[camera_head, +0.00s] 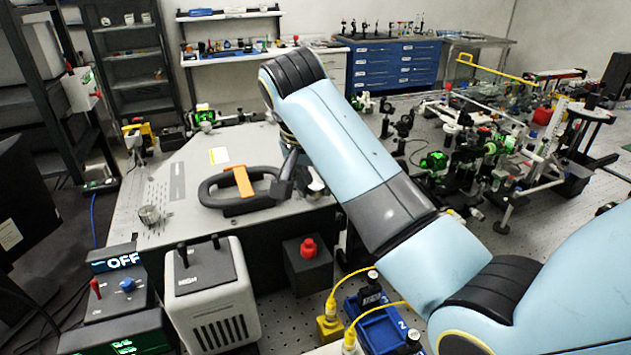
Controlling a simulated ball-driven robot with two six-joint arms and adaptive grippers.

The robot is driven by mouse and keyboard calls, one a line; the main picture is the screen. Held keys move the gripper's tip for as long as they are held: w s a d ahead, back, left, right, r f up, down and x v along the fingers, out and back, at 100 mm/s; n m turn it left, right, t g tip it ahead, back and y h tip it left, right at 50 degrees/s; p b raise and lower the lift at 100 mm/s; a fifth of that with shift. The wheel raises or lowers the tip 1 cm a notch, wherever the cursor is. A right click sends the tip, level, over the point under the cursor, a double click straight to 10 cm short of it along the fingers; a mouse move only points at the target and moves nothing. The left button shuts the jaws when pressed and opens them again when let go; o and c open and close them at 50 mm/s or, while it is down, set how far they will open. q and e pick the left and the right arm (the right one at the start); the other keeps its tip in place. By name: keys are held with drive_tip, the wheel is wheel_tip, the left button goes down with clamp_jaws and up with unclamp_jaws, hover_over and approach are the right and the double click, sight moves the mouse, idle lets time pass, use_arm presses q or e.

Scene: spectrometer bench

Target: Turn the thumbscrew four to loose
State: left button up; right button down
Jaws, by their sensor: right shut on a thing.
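The grey metal lid plate (150,180) of the spectrometer box lies at centre left. A silver thumbscrew (149,214) stands at its front left corner, apart from my grippers. A black loop handle (228,205) with an orange strap (243,181) sits on the lid. My right gripper (298,184) reaches down at the lid's front right corner, just right of the handle. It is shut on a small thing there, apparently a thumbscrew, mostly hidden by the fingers. I cannot read its number. My left gripper is not in view.
In front of the box stand a display reading OFF (115,262), a grey-white cooler unit (212,300) and a red button on a black box (308,265). A blue tray (385,330) with yellow-cabled parts is at lower centre. Optics (435,160) crowd the table at right.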

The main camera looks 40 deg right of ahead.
drive_tip(key=n+t+y, duration=0.1)
drive_tip(key=n, duration=0.3)
drive_tip(key=shift+s+d, duration=0.1)
drive_tip(key=n+y, duration=0.1)
drive_tip(key=n, duration=0.1)
drive_tip(key=n+y, duration=0.1)
drive_tip(key=n, duration=0.1)
drive_tip(key=shift+d+n+t, duration=0.1)
drive_tip(key=shift+n+t, duration=0.2)
drive_tip(key=shift+t, duration=0.1)
drive_tip(key=n, duration=0.2)
drive_tip(key=n+y, duration=0.1)
drive_tip(key=n, duration=0.1)
drive_tip(key=shift+d+n+y, duration=0.1)
drive_tip(key=shift+n+y, duration=0.2)
drive_tip(key=shift+n+g+y, duration=0.4)
drive_tip(key=shift+n+y, duration=0.3)
drive_tip(key=shift+n, duration=1.2)
drive_tip(key=c, duration=1)
unclamp_jaws()
